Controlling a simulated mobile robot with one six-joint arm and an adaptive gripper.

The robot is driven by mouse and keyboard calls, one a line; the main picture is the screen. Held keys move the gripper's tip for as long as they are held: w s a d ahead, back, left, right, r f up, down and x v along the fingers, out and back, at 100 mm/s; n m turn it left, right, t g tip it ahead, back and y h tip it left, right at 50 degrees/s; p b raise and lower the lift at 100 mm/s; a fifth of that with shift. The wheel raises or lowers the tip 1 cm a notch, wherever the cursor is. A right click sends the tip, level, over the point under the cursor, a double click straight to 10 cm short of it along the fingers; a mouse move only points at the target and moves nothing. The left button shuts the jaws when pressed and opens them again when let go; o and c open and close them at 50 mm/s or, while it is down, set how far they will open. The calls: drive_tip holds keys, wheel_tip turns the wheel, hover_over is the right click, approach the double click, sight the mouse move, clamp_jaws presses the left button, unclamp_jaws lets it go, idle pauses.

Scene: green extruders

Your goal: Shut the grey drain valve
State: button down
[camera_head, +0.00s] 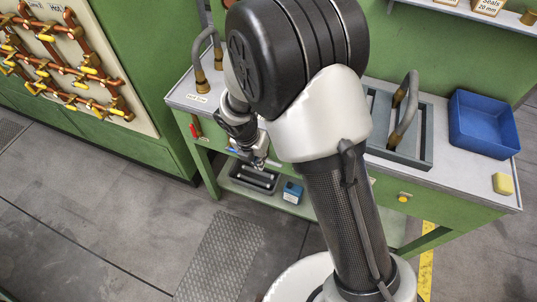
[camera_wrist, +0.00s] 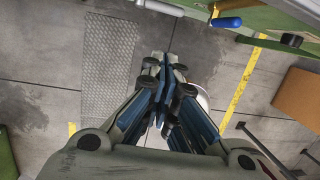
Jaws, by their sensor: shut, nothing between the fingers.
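My gripper (camera_head: 262,163) is in front of the bench, near its left front side, above the lower shelf. It also shows in the wrist view (camera_wrist: 166,75), where its fingers are shut together with nothing between them. A small grey-and-black fitting (camera_wrist: 292,40) sits at the green bench edge at the upper right of the wrist view; it may be the grey drain valve, but I cannot tell for sure. It is apart from my fingers. In the head view I cannot make out the grey valve; my arm covers much of the bench front.
A blue handle (camera_wrist: 228,22) on brass sticks out from the bench. A red handle (camera_head: 195,130) and a yellow knob (camera_head: 403,198) are on its front. A dark tray (camera_head: 254,179) and a blue box (camera_head: 292,192) are on the lower shelf. Floor left is clear.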

drive_tip(key=b, duration=0.5)
approach(272, 164)
drive_tip(key=s+f, duration=0.4)
drive_tip(key=f, duration=0.1)
drive_tip(key=w, duration=0.1)
drive_tip(key=w+d+f, duration=0.1)
drive_tip(key=shift+w+f, duration=0.2)
drive_tip(key=shift+w, duration=0.15)
drive_tip(key=shift+w+d+f+p, duration=0.2)
drive_tip(key=shift+d+f+p, duration=0.25)
drive_tip(key=shift+p, duration=0.45)
drive_tip(key=shift+a+f, duration=0.1)
drive_tip(key=shift+s, duration=0.1)
drive_tip(key=shift+p+v, duration=0.8)
drive_tip(key=shift+p, duration=0.15)
